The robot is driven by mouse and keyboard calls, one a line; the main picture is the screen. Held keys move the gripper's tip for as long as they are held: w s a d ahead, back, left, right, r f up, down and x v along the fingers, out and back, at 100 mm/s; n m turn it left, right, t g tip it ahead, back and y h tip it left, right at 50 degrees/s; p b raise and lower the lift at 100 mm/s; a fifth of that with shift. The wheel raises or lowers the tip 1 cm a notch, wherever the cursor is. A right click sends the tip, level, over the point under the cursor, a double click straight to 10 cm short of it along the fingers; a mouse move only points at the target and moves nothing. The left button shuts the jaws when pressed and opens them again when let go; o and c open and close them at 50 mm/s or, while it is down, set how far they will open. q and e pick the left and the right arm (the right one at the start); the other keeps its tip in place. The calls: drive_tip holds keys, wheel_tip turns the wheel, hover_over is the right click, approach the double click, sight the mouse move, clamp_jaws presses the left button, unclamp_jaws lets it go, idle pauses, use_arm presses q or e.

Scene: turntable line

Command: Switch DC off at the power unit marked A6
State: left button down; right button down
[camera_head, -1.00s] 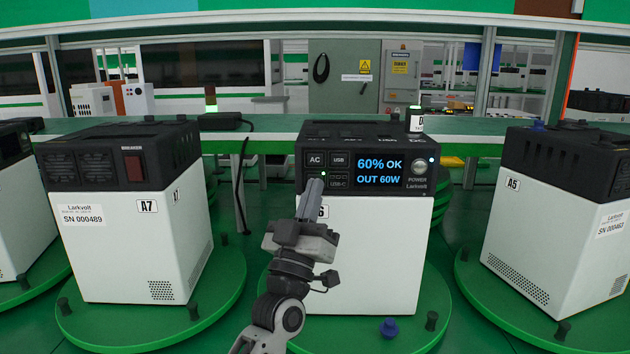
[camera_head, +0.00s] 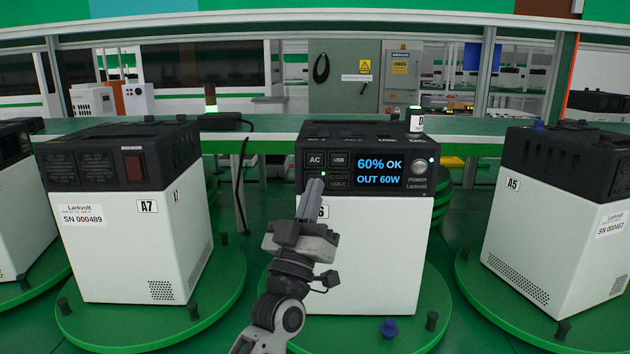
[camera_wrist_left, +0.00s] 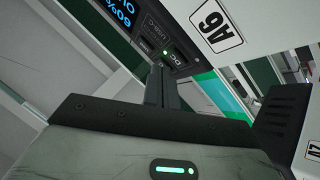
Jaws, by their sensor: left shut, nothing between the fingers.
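The power unit marked A6 (camera_head: 370,255) stands on a green turntable in the middle of the head view, a white body with a dark top. Its screen (camera_head: 379,168) reads 60% OK, OUT 60W. The A6 label (camera_wrist_left: 215,25) shows in the left wrist view; in the head view my gripper partly covers it. The DC button (camera_wrist_left: 177,58) has a lit green lamp beside it; my fingers mostly hide the button in the head view. My left gripper (camera_head: 314,184) is shut and empty, its tips close in front of the DC button. I cannot tell whether they touch.
Unit A7 (camera_head: 130,245) stands at left and unit A5 (camera_head: 545,225) at right, each on its own green turntable. A blue knob (camera_head: 389,327) and dark pegs stand on the middle turntable's rim. A small labelled cylinder (camera_head: 416,120) stands at unit A6's back right.

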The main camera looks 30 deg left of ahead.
idle(0.4)
use_arm(q)
drive_tip(key=shift+w, duration=0.15)
drive_tip(key=shift+w+a, duration=0.25)
drive_tip(key=shift+w+a, duration=0.15)
drive_tip(key=shift+w, duration=0.15)
idle(0.6)
drive_tip(key=shift+s, duration=0.1)
drive_tip(key=shift+s+d+p, duration=0.3)
drive_tip(key=shift+s+d, duration=0.1)
drive_tip(key=shift+s, duration=0.2)
